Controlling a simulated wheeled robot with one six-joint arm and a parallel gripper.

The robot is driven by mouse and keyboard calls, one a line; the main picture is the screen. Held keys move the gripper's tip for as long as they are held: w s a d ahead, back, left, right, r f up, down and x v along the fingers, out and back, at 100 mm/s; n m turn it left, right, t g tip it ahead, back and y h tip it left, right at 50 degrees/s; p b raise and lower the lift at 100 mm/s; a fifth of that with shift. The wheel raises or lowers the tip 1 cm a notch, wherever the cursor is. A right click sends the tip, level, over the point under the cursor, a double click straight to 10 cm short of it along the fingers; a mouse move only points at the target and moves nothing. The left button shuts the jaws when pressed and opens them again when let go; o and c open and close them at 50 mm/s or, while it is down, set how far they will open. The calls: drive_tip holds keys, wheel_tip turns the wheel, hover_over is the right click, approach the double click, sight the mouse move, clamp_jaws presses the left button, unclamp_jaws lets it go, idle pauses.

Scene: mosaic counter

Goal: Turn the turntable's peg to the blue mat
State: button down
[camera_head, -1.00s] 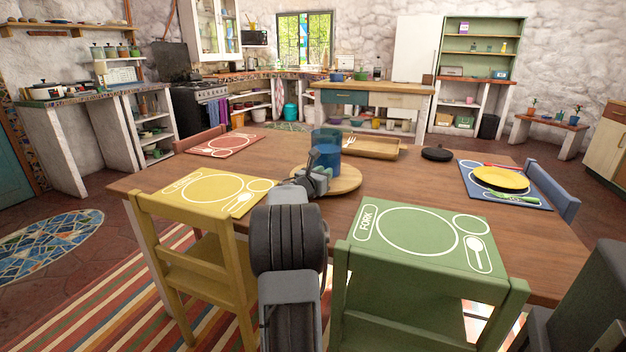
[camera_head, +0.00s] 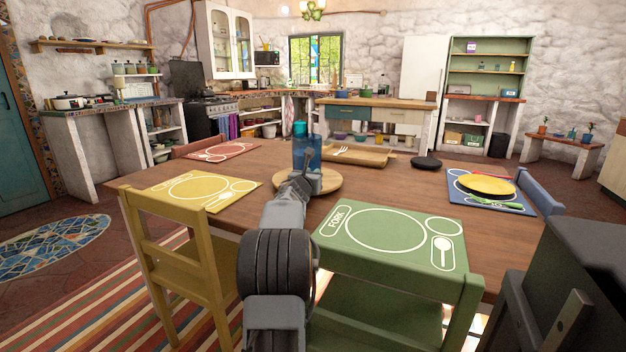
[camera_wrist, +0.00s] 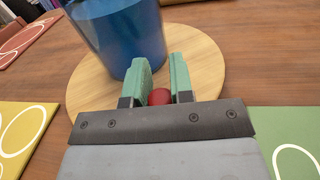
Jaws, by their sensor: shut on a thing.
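The turntable is a round pale wooden disc (camera_head: 328,183) near the middle of the table, seen also in the wrist view (camera_wrist: 200,55). Its peg (camera_wrist: 159,97) is a small red knob near the disc's near edge. My gripper (camera_wrist: 163,64) has green fingers, shut on the red peg between them. In the head view my arm hides the peg and most of the gripper. A blue cup (camera_head: 307,155) stands on the turntable, left of my fingers in the wrist view (camera_wrist: 118,35). The blue mat (camera_head: 460,182) lies at the table's right end.
A yellow plate (camera_head: 487,184) and green cutlery lie on the blue mat. The green mat (camera_head: 340,238) is near right, the yellow mat (camera_head: 222,202) left, the red mat (camera_head: 228,148) far left. A wooden tray (camera_head: 372,158) and a black lidded thing (camera_head: 426,163) stand behind.

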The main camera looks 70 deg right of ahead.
idle(0.5)
drive_tip(key=c, duration=1)
unclamp_jaws()
drive_tip(key=shift+a, duration=0.1)
drive_tip(key=a, duration=0.8)
drive_tip(key=s+a, duration=0.1)
drive_tip(key=a, duration=0.3)
drive_tip(key=shift+s, duration=0.1)
drive_tip(key=shift+s+a, duration=0.15)
drive_tip(key=shift+a, duration=0.65)
drive_tip(key=shift+c, duration=0.3)
